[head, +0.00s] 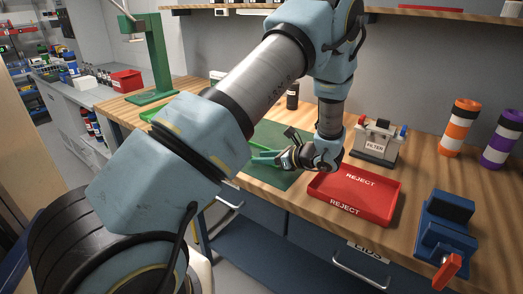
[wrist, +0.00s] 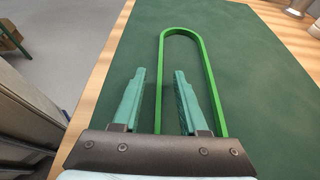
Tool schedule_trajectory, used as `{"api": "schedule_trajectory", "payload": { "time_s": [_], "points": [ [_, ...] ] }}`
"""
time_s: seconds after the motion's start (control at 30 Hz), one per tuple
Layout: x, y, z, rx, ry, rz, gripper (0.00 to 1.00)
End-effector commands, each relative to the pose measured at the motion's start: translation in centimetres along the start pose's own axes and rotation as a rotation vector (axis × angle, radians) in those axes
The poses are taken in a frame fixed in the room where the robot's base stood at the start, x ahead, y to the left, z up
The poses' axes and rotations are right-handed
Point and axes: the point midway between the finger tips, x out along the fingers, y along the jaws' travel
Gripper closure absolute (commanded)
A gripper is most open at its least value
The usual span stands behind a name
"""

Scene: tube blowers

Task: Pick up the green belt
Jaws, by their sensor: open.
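The green belt (wrist: 203,62) is a long narrow loop lying on a dark green mat (wrist: 265,75) in the wrist view. Its rounded end points away from me, and its near end is hidden behind my gripper. My gripper (wrist: 159,75) is open and empty, with teal fingers. In that view its fingers lie on either side of the belt's left strand; the right strand is outside, right of the right finger. I cannot tell the height of the fingertips above the mat. In the head view my gripper (head: 258,157) is over the mat, and the belt is hard to make out there.
A red reject tray (head: 382,212) is just right of my gripper. A blue fixture with an orange handle (head: 446,225) and orange (head: 460,127) and purple (head: 502,139) striped cylinders are further right. A green stand (head: 158,60) is at left.

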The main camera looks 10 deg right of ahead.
Motion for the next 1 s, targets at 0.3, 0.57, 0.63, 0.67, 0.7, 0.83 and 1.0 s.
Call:
{"api": "schedule_trajectory", "payload": {
  "time_s": [0.3,0.57,0.63,0.67,0.7,0.83,1.0],
  "points": [
    [0.67,0.00,-0.07,-0.001,0.000,-0.001,0.57],
    [0.65,-0.01,-0.06,-0.001,0.000,-0.001,0.87],
    [0.64,-0.01,-0.05,-0.001,0.000,-0.001,0.95],
    [0.64,-0.01,-0.05,-0.001,0.000,-0.001,0.98],
    [0.64,-0.01,-0.05,-0.001,0.000,-0.001,1.00],
    [0.64,-0.01,-0.05,-0.001,0.000,-0.001,1.00],
    [0.64,-0.01,-0.04,-0.001,0.000,-0.001,1.00]
  ]
}}
